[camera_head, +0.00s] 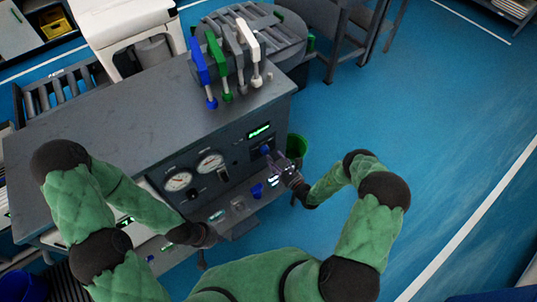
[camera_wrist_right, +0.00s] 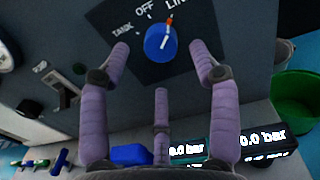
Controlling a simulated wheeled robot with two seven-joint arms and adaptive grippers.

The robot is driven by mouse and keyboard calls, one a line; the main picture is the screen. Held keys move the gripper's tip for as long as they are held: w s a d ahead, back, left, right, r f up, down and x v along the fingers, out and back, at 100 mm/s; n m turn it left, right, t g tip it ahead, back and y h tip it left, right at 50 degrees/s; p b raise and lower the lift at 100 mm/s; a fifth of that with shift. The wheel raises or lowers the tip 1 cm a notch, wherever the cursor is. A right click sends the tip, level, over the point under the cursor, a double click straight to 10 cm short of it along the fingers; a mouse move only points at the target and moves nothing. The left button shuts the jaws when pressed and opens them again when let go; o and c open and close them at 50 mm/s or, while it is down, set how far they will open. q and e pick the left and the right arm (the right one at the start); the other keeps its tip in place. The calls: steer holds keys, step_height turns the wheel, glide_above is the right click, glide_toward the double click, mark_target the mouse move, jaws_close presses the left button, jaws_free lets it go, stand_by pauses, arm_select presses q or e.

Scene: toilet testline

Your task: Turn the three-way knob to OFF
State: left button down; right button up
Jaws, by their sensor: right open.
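The three-way knob (camera_wrist_right: 160,43) is blue and round, on a dark plate marked TANK, OFF and LINE on the panel. Its orange-red pointer tip lies to the right of OFF, toward LINE. It also shows in the head view (camera_head: 265,149). My right gripper (camera_wrist_right: 162,58) is open and empty, with two fingertips to the left and right of the knob and a third below it. I cannot tell if any finger touches it. In the head view it (camera_head: 279,166) is at the panel's right end. My left gripper (camera_head: 203,236) is low at the console's front, its fingers unclear.
Two dials (camera_head: 210,162) sit left of the knob. Pressure displays (camera_wrist_right: 263,140) reading 0.0 bar and a blue part (camera_wrist_right: 131,154) lie below the right gripper. A green bucket (camera_wrist_right: 298,100) stands to the right. Several coloured levers (camera_head: 228,60) stand on the console top.

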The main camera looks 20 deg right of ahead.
mark_target(267, 152)
steer(key=shift+b+x, duration=0.45)
steer(key=shift+x, duration=1.8)
steer(key=c, duration=1.1)
